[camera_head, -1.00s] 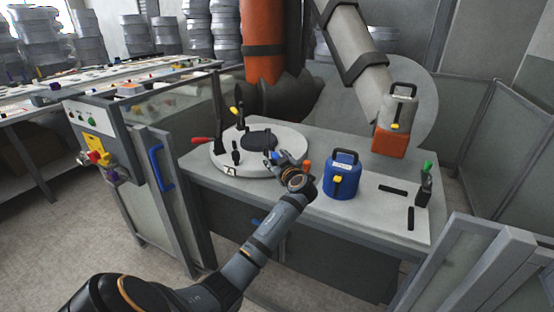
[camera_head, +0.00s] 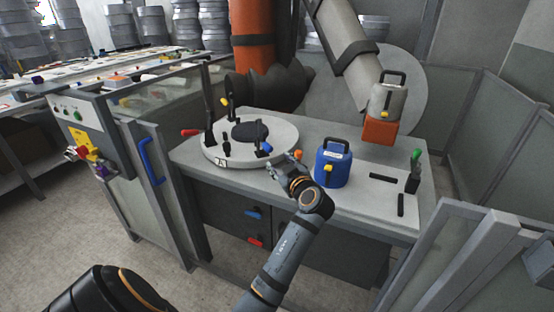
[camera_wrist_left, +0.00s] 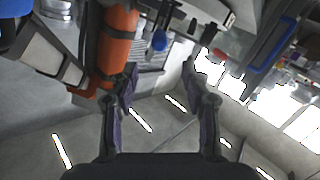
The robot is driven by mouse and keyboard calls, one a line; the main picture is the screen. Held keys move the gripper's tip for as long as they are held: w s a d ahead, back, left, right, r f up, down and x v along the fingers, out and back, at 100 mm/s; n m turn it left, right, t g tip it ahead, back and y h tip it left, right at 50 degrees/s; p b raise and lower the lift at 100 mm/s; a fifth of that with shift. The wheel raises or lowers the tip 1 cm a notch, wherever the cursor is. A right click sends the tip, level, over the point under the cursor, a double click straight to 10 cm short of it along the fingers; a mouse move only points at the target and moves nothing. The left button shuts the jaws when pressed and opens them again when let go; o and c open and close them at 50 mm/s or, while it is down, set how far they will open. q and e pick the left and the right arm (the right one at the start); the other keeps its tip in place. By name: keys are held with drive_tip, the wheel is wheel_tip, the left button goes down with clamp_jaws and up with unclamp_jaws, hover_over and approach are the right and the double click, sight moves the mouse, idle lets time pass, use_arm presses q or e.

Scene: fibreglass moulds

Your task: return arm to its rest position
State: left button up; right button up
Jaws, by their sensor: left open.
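My left arm comes in from the bottom of the head view, and its gripper (camera_head: 284,168) is open and empty over the front edge of the grey table (camera_head: 350,198). It is just in front of the round turntable plate (camera_head: 222,157), left of the blue canister (camera_head: 333,164). In the wrist view the two fingers of the left gripper (camera_wrist_left: 160,80) are spread apart with nothing between them. The wrist view is upside down. My right gripper is not in view.
The plate carries a dark mould (camera_head: 249,130) and several toggle clamps with coloured handles. A control cabinet (camera_head: 96,150) is at left, and metal fencing (camera_head: 480,255) at right. Floor is clear at lower left.

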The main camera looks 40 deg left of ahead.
use_arm(q)
drive_tip(key=shift+f, duration=0.1)
idle(0.4)
drive_tip(key=s+d+f+m+g+h, duration=0.1)
drive_tip(key=s+d+f+m+h, duration=0.15)
drive_tip(key=s+f+m, duration=0.35)
drive_tip(key=s+d+f+m+h, duration=0.15)
drive_tip(key=s+f+h, duration=0.25)
drive_tip(key=f, duration=0.5)
drive_tip(key=s+d+f+m+g+h, duration=0.2)
drive_tip(key=s+d+f+m+h, duration=0.15)
drive_tip(key=s+d+m, duration=0.35)
drive_tip(key=s+d+f+m+g+h, duration=0.25)
drive_tip(key=s+d+f, duration=0.25)
drive_tip(key=s, duration=0.4)
drive_tip(key=s+a+f+p, duration=0.1)
drive_tip(key=a+f+p, duration=0.15)
drive_tip(key=f, duration=0.75)
drive_tip(key=s+a+f+p, duration=0.1)
drive_tip(key=f+p, duration=0.2)
drive_tip(key=f, duration=0.8)
drive_tip(key=s+f+g+p, duration=0.1)
drive_tip(key=s+f, duration=0.5)
drive_tip(key=s, duration=0.3)
drive_tip(key=s+f+p, duration=0.2)
drive_tip(key=s+f, duration=0.4)
drive_tip(key=s, duration=0.3)
drive_tip(key=shift+s+a+g+h, duration=0.2)
drive_tip(key=shift+a+g+h, duration=0.15)
drive_tip(key=shift+a, duration=0.05)
